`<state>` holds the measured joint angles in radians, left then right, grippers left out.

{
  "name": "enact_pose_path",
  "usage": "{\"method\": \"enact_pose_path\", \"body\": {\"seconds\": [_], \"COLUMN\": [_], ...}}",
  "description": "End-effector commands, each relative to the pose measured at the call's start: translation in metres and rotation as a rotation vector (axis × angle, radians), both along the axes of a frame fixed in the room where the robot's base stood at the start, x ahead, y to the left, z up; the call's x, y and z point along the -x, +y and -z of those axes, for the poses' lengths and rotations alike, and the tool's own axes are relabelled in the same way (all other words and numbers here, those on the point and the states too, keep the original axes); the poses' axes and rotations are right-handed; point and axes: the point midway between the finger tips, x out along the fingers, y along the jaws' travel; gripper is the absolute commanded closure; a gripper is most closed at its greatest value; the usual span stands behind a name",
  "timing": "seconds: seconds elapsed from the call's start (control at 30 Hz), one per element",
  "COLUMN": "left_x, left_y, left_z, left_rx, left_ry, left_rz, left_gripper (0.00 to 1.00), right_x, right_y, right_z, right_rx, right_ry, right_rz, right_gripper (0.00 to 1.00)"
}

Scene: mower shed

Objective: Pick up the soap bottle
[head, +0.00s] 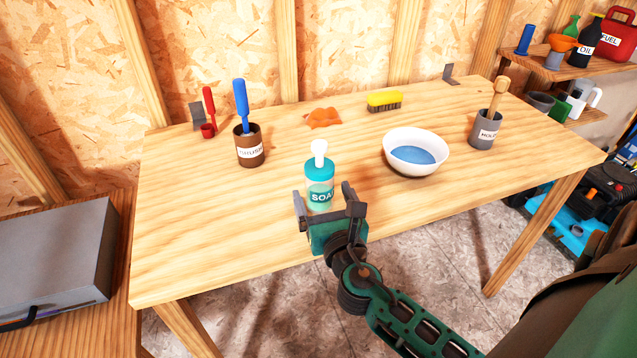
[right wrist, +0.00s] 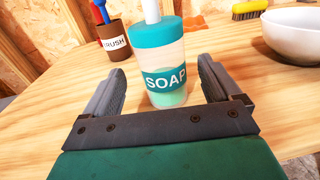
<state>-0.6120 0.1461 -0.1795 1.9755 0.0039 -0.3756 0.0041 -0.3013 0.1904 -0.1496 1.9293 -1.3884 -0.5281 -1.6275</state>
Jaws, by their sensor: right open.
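The soap bottle (head: 319,187) stands upright on the wooden table (head: 200,240), with a teal top, a white pump and a clear lower body with a "SOAP" label. In the right wrist view the soap bottle (right wrist: 158,62) stands just ahead of the fingers, centred between them. My right gripper (head: 325,198) is open and empty at the near side of the bottle; it also shows in the right wrist view (right wrist: 158,88), one finger to each side. No contact with the bottle shows. My left gripper is not in view.
A white bowl (head: 400,170) of blue liquid stands right of the bottle. A brown brush cup (head: 250,155) stands to the left. The table's front left is clear.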

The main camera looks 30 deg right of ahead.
Motion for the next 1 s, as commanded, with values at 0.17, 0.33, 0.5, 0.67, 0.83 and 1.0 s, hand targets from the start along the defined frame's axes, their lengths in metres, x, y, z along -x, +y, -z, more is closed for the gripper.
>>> {"method": "enact_pose_path", "body": {"seconds": [0.17,0.33,0.5,0.67,0.83,1.0], "left_x": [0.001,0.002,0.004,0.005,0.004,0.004], "left_y": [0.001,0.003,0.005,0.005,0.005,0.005], "left_z": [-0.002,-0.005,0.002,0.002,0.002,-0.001], "left_rx": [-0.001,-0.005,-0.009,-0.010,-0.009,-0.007], "left_ry": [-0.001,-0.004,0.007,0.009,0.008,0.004], "left_rz": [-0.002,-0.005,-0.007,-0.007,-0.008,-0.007], "left_gripper": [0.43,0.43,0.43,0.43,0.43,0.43], "right_x": [-0.012,-0.035,-0.051,-0.053,-0.053,-0.053], "right_y": [-0.005,-0.015,-0.020,-0.021,-0.021,-0.021], "right_z": [-0.003,-0.011,-0.007,-0.007,-0.007,-0.007], "right_rx": [0.000,0.000,-0.001,-0.002,-0.002,-0.002], "right_ry": [-0.001,-0.002,0.001,0.002,0.002,0.002], "right_rz": [0.000,0.002,0.001,0.000,0.000,0.000], "right_gripper": [0.09,0.09,0.09,0.09,0.16,0.32]}}
